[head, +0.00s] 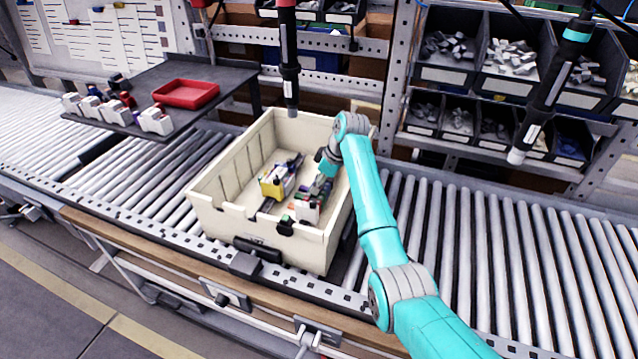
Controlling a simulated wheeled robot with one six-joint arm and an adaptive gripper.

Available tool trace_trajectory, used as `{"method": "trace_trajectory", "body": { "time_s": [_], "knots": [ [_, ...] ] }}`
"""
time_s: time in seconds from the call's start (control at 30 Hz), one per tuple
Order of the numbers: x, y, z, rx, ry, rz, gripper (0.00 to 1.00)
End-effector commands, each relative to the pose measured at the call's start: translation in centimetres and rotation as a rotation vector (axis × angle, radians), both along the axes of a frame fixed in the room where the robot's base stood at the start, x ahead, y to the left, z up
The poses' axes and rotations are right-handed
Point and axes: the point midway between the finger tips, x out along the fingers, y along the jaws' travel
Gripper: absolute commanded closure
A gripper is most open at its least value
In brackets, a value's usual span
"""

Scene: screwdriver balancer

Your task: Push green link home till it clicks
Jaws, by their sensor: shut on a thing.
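The cream bin (215,207) stands on the roller conveyor. In it are a block with yellow (272,188) on the left and a white-and-red block (307,212) nearer the front right. My gripper (318,190) reaches down into the right half of the bin, just above and behind the white-and-red block. It is shut on a small piece, which I take to be the green link (302,195); only a small green patch shows there. The fingertips are small in this view. I cannot tell how far the link sits in its seat.
A screwdriver (289,70) hangs over the bin's back edge, and another (540,100) hangs at the right. A dark shelf (180,78) at the left holds a red tray (186,94) and several white parts. Parts bins (445,75) stand behind. The rollers (510,250) at right are clear.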

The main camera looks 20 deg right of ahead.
Motion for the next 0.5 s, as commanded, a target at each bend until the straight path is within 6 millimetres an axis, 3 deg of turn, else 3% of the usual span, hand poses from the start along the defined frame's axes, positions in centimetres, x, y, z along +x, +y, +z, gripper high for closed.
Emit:
{"method": "trace_trajectory", "body": {
  "time_s": [0.5],
  "knots": [
    [-0.2,0.0,-1.2,0.0,0.007,0.0,0.87]
  ]
}}
